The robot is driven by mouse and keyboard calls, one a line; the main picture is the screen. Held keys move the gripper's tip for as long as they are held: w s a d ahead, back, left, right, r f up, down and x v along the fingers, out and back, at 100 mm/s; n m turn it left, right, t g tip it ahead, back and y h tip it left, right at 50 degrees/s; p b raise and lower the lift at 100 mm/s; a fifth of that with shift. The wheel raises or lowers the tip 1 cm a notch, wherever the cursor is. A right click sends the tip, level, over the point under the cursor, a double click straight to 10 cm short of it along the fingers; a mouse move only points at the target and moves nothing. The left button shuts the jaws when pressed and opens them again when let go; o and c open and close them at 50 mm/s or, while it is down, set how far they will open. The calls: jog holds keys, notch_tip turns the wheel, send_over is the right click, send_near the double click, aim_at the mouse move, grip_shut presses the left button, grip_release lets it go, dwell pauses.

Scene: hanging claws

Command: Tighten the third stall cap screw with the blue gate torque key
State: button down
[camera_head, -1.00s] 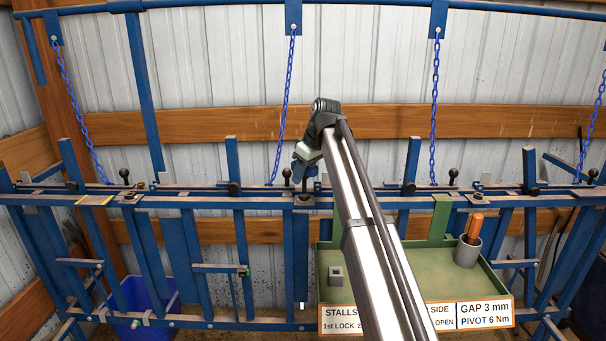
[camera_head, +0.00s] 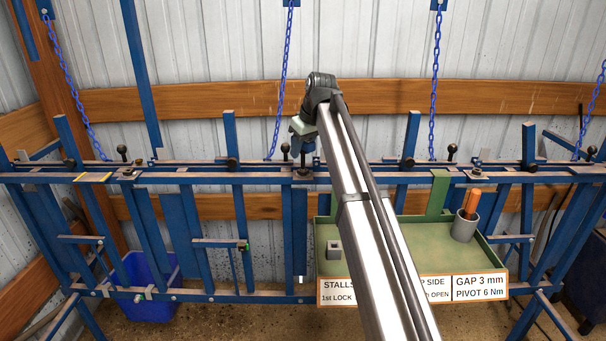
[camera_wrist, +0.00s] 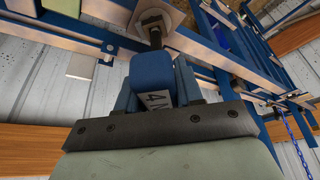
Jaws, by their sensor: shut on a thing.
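My gripper (camera_head: 303,130) is over the middle of the blue rail (camera_head: 210,179). It is shut on the blue torque key, whose block-shaped handle (camera_wrist: 151,72) sits between the two blue fingers in the wrist view. A pale label on the handle is partly cut off. The key's dark shaft points at a screw on a light metal cap plate (camera_wrist: 162,20) and appears to meet it; the exact seating is hidden. Other cap plates are on the rail at left (camera_head: 130,172) and right (camera_head: 477,174).
A green tray (camera_head: 395,262) hangs right of centre, with a small grey block (camera_head: 334,249) and a grey cup (camera_head: 464,230) holding an orange-handled tool. Blue chains (camera_head: 434,95) hang behind the rail. A blue bin (camera_head: 150,290) stands at lower left.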

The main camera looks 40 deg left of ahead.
jog(key=shift+m+t, duration=0.4)
jog(key=shift+m, duration=0.8)
jog(key=shift+w+m+t+h, duration=0.15)
jog(key=shift+m+t+h, duration=0.25)
jog(key=shift+m, duration=0.8)
jog(key=shift+m+t, duration=0.4)
jog(key=shift+m, duration=0.8)
